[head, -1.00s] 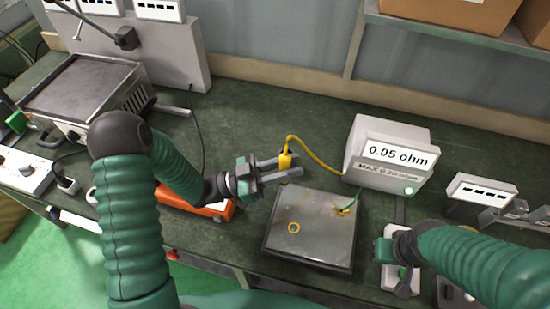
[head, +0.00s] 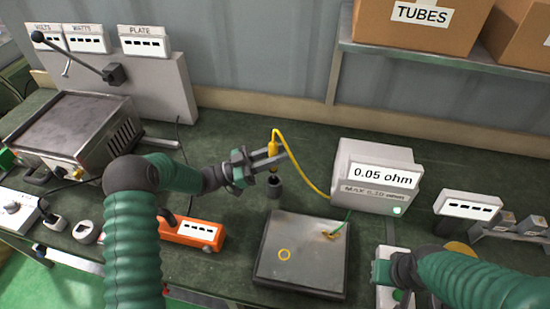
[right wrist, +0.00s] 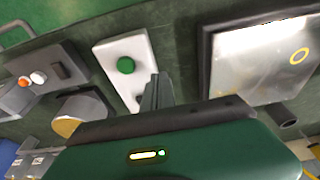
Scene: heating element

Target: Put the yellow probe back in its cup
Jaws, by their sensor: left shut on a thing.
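The yellow probe (head: 273,150) is between the fingers of my left gripper (head: 272,156), which is shut on it. Its yellow cable arches up and runs down to the meter box on the right. A small dark cup (head: 274,186) stands on the bench just below the probe in the head view. The probe looks upright and above the cup; I cannot tell whether its tip has entered it. My right gripper (right wrist: 158,92) is over the bench by a white box with a green button (right wrist: 125,65); its finger opening is not clear.
The meter (head: 375,176) reads 0.05 ohm. A grey metal plate (head: 305,270) with a yellow ring mark and a green lead lies in front of the cup. An orange meter (head: 190,232) is left of it. A hotplate-like box (head: 75,130) stands at far left.

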